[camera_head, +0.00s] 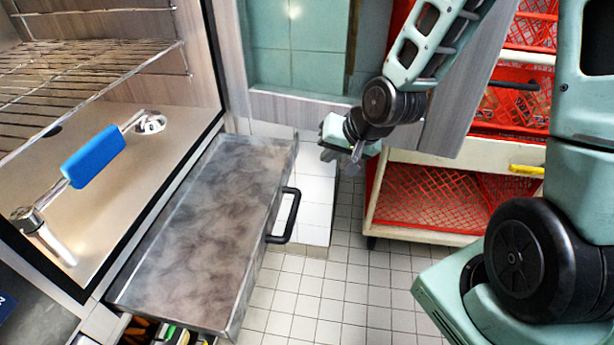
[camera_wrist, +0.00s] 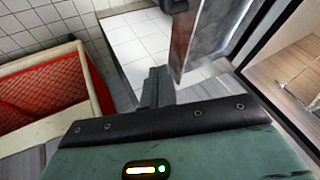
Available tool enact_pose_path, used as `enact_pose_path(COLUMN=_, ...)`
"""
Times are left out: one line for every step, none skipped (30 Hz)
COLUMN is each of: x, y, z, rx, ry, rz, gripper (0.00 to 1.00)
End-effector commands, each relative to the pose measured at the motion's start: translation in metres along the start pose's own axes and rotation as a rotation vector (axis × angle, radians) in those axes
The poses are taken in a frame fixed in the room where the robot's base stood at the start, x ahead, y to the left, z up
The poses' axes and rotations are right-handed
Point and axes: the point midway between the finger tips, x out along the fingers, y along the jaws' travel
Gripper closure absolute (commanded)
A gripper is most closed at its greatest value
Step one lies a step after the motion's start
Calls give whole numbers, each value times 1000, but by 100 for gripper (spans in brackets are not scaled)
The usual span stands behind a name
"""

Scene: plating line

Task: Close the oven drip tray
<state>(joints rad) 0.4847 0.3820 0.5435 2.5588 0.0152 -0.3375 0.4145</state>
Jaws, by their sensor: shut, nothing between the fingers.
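The oven drip tray (camera_head: 215,215) is a long grey metal drawer, pulled out below the oven (camera_head: 110,130), with a black bar handle (camera_head: 288,215) on its outer face. My gripper (camera_head: 350,157) is shut and empty, beyond the tray's far right corner and apart from the handle. In the wrist view, the closed fingers (camera_wrist: 155,88) point toward white tiles, and the grey end of the tray (camera_wrist: 192,40) stands close by to their right. The handle does not show clearly in the wrist view.
A blue handle (camera_head: 93,157) on metal posts is on the oven's beige panel. Wire racks (camera_head: 80,70) are above it. A red and cream crate cart (camera_head: 440,195) stands right of my gripper. Tiled floor (camera_head: 320,290) is clear in front of the tray. An open drawer with utensils (camera_head: 165,335) is below.

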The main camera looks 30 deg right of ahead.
Motion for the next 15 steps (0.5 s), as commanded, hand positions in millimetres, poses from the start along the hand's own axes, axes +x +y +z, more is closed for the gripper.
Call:
enact_pose_path(x=7, y=8, z=-2, rx=27, ry=17, rz=-3, gripper=100)
enact_pose_path(x=8, y=10, z=-4, rx=37, ry=24, rz=-5, gripper=100)
enact_pose_path(x=10, y=11, z=-6, rx=46, ry=31, rz=-8, gripper=100)
enact_pose_path(x=11, y=11, z=-7, rx=50, ry=34, rz=-9, gripper=100)
enact_pose_path(x=12, y=11, z=-7, rx=52, ry=35, rz=-10, gripper=100)
enact_pose_path(x=15, y=11, z=-8, rx=53, ry=36, rz=-10, gripper=100)
enact_pose_path(x=18, y=11, z=-8, rx=52, ry=35, rz=-10, gripper=100)
enact_pose_path(x=22, y=10, z=-7, rx=52, ry=33, rz=-11, gripper=100)
enact_pose_path(x=28, y=10, z=-7, rx=50, ry=32, rz=-11, gripper=100)
enact_pose_path(x=33, y=10, z=-7, rx=50, ry=33, rz=-10, gripper=100)
enact_pose_path(x=39, y=10, z=-7, rx=51, ry=32, rz=-9, gripper=100)
enact_pose_path(x=46, y=10, z=-7, rx=51, ry=31, rz=-10, gripper=100)
enact_pose_path(x=53, y=10, z=-7, rx=50, ry=31, rz=-10, gripper=100)
enact_pose_path(x=59, y=10, z=-7, rx=49, ry=31, rz=-9, gripper=100)
enact_pose_path(x=67, y=10, z=-8, rx=50, ry=32, rz=-9, gripper=100)
